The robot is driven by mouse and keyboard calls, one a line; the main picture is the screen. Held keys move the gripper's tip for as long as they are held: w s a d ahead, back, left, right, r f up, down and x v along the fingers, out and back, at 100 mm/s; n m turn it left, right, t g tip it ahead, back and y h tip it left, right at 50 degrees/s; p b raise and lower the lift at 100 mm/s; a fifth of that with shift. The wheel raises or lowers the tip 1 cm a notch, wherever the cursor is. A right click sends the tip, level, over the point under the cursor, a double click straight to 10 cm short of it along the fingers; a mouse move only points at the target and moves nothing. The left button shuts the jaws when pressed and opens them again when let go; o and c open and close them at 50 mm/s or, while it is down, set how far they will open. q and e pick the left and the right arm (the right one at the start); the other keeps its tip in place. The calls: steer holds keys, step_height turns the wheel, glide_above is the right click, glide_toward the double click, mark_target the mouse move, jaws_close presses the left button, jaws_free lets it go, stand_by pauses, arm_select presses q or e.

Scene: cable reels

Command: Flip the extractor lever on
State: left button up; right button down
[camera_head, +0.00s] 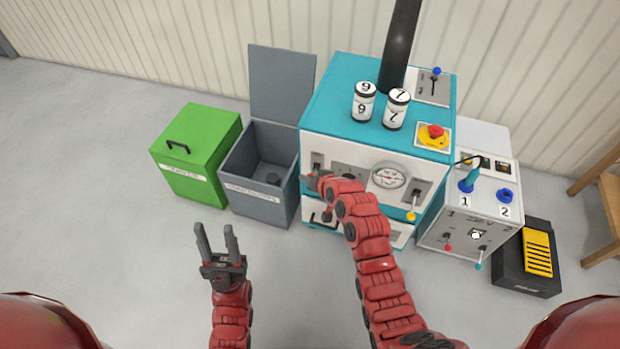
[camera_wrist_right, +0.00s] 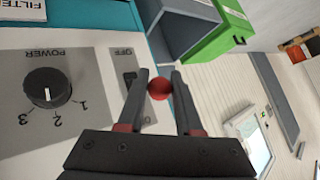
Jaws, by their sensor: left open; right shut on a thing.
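A teal and white machine (camera_head: 334,147) stands in the middle of the head view. My right gripper (camera_head: 310,180) is at the left end of its front panel. In the right wrist view my right gripper (camera_wrist_right: 160,92) is shut on a red ball knob (camera_wrist_right: 159,88). The knob is in front of a dark slot (camera_wrist_right: 130,80) on the panel, near the word OFF. The knob's stem is mostly hidden by the fingers. My left gripper (camera_head: 217,245) is open and empty above the floor, apart from everything.
A power dial (camera_wrist_right: 47,93) is next to the slot. A yellow-knobbed lever (camera_head: 411,215) and a gauge (camera_head: 389,177) are on the same front. A grey bin (camera_head: 262,203) with raised lid and a green box (camera_head: 200,150) stand left. A control box (camera_head: 465,225) stands right.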

steer(key=shift+w+d+r, duration=0.1)
steer(key=shift+w+r, duration=0.25)
steer(key=shift+r, duration=0.2)
steer(key=c, duration=0.6)
jaws_free()
steer(key=shift+f, duration=0.1)
steer(key=shift+o, duration=0.2)
steer(key=shift+f, duration=0.15)
steer(key=shift+s, duration=0.1)
steer(key=shift+s+d, duration=0.15)
steer(key=shift+s, duration=0.25)
steer(key=p+v, duration=0.1)
steer(key=v, duration=1.5)
steer(key=shift+s+r+p, duration=0.15)
steer(key=shift+r+p, duration=0.2)
steer(key=shift+r, duration=0.05)
steer(key=shift+d, duration=0.1)
